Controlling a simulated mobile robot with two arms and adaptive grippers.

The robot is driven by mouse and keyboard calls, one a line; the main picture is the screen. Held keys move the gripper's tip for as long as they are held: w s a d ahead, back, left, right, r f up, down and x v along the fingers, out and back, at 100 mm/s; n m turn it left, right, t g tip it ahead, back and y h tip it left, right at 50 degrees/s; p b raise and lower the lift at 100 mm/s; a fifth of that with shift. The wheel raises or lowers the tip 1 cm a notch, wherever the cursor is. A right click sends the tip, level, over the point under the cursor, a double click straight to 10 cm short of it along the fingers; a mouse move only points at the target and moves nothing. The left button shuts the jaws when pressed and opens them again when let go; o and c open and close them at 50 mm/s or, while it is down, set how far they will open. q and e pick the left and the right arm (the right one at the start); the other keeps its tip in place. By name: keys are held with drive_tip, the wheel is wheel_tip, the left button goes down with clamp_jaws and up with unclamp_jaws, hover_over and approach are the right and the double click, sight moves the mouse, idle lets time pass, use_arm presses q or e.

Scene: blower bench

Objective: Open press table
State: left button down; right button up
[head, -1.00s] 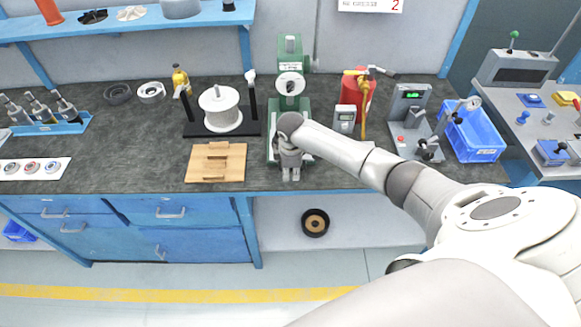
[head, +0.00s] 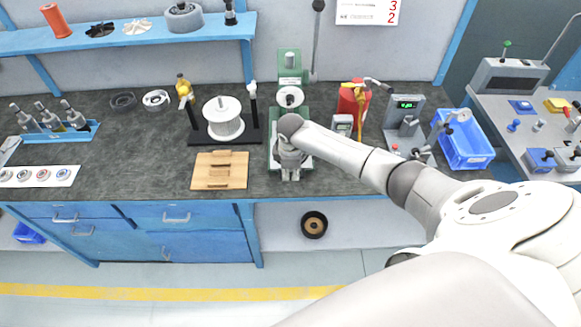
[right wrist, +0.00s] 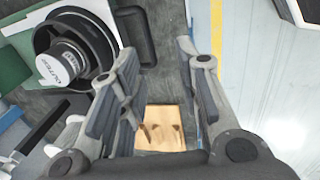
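The green press (head: 289,62) stands at the back middle of the bench, with a pale plate on its base partly hidden by my right arm. My right gripper (head: 290,173) points down at the front of the press base. In the right wrist view its two fingers (right wrist: 162,85) are apart, with nothing visible held between them. A dark rounded bar (right wrist: 137,35) lies just beyond the left finger; I cannot tell whether they touch. Beside it is a black ring part (right wrist: 58,38) with a cylinder marked "OUTER", next to the green press base (right wrist: 12,68). My left gripper is not in view.
A wooden board (head: 220,182) lies left of the gripper. A spool stand (head: 223,118) is behind it. The bench's front edge is close to the gripper.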

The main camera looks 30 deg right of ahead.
drive_tip(key=shift+s+a+r, duration=0.1)
drive_tip(key=shift+s+r, duration=0.05)
drive_tip(key=shift+r, duration=0.75)
drive_tip(key=shift+s+a+r, duration=0.1)
drive_tip(key=shift+s+r, duration=0.05)
drive_tip(key=shift+r, duration=0.75)
drive_tip(key=shift+s+a+r, duration=0.1)
drive_tip(key=shift+s+r, duration=0.05)
drive_tip(key=shift+r, duration=0.75)
wheel_tip(320, 180, up, 12)
drive_tip(key=s+a, duration=0.1)
drive_tip(key=s, duration=0.1)
drive_tip(key=shift+f, duration=0.15)
